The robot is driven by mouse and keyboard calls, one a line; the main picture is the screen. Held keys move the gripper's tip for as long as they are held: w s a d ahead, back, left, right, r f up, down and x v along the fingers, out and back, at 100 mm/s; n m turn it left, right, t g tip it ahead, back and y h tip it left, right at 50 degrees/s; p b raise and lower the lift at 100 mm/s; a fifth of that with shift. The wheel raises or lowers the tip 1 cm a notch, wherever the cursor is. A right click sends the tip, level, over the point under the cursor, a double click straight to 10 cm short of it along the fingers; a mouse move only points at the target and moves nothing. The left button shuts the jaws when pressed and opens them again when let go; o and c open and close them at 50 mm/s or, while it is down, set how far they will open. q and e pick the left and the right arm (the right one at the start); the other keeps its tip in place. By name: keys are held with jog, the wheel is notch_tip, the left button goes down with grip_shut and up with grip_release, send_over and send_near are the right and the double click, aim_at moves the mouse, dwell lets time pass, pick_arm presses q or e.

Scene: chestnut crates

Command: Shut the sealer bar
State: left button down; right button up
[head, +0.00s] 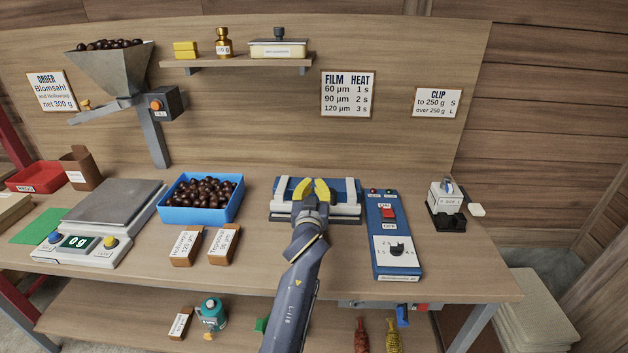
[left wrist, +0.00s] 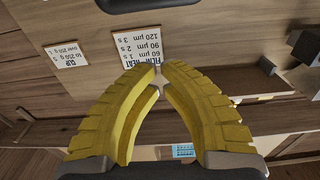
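The sealer (head: 346,188) stands at the middle of the bench, blue at the back with white arms at both sides and a long pale bar (head: 345,212) along its front. My left gripper (head: 315,182) is over the middle of the sealer and hides part of it. I cannot tell whether it touches the sealer or how far the bar is raised. In the left wrist view the yellow fingertips (left wrist: 159,70) come together with nothing seen held between them. The blue control box (head: 393,235) with a red switch and a dial stands right of the sealer. My right gripper is not in view.
A blue tray of chestnuts (head: 165,213), two brown packets (head: 222,245) and a scale (head: 125,197) are left of the sealer. A small black and white device (head: 447,208) stands at the right. A shelf (head: 240,62) is on the back wall. The bench's front right is clear.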

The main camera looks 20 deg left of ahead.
pick_arm(q)
notch_tip(320, 180, up, 13)
jog(key=w+t, duration=0.2)
jog(key=w, duration=0.1)
jog(key=w+d+r+m+g+h, duration=0.2)
jog(key=w+d+r+g+h, duration=0.2)
jog(key=w+r, duration=0.45)
jog(key=s+a+f+n+g+y, duration=0.1)
jog(key=s+a+f+g, duration=0.15)
jog(key=f+g, duration=0.35)
jog(key=s+a+f+n+g, duration=0.1)
jog(key=s+a+f+g, duration=0.15)
jog(key=f, duration=0.55)
jog(key=w+a+f, duration=0.1)
jog(key=w+f, duration=0.2)
jog(key=f, duration=0.8)
jog(key=shift+w+g, duration=0.3)
jog(key=shift+g, duration=0.15)
